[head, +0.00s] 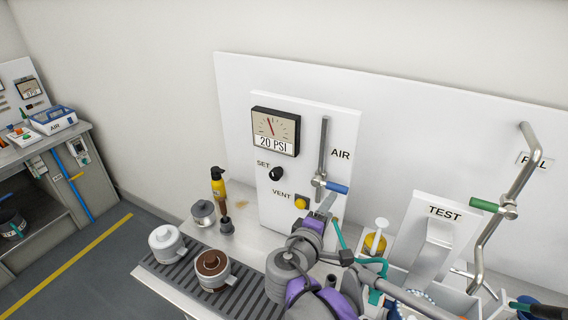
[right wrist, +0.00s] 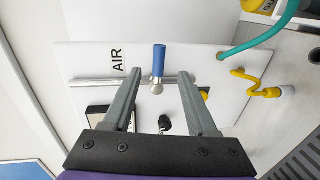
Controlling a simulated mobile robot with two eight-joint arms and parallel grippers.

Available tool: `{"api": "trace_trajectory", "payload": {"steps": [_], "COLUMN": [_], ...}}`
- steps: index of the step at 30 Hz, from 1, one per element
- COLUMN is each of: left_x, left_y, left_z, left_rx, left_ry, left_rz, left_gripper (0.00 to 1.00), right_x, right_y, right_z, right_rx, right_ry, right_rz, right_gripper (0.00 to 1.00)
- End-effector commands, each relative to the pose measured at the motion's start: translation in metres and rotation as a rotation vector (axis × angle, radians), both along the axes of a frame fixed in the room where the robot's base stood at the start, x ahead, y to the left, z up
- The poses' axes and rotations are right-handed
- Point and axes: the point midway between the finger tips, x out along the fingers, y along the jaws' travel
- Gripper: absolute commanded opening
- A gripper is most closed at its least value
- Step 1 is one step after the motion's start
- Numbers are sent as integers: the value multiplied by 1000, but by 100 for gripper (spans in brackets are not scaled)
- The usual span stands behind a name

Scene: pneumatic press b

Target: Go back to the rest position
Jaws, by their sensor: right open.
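My right gripper (head: 327,201) is in front of the white air panel (head: 345,115), just below the blue-handled air lever (head: 336,187). In the right wrist view its two grey fingers (right wrist: 160,80) are apart with nothing held between them. The blue handle (right wrist: 158,60) shows beyond the fingertips, in line with the gap. I cannot tell the exact distance, but no grip on it shows. My left gripper is not in view.
The panel carries a 20 PSI gauge (head: 275,131), a black SET knob (head: 277,174) and a yellow VENT button (head: 300,203). Two portafilter-like cups (head: 166,243) (head: 212,269) stand on the ribbed tray. A TEST stand (head: 440,233) and green-handled lever (head: 484,204) are at right.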

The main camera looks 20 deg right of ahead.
Motion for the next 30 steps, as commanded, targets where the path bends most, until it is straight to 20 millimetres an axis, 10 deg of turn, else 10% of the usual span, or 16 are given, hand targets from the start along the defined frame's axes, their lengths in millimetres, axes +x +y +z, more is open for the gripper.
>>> {"api": "trace_trajectory", "payload": {"steps": [7,12,21,30], "left_x": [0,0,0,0], "left_y": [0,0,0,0], "left_z": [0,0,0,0], "left_rx": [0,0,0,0], "left_ry": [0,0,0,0], "left_rz": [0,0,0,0], "left_gripper": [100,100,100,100], "right_x": [-13,-56,-130,-151], "right_y": [-3,2,71,114], "right_z": [-17,-75,-159,-174], "right_rx": [92,416,1097,1388], "right_ry": [17,62,94,86], "right_rz": [-19,-83,-197,-238], "right_gripper": [58,58,58,58]}}
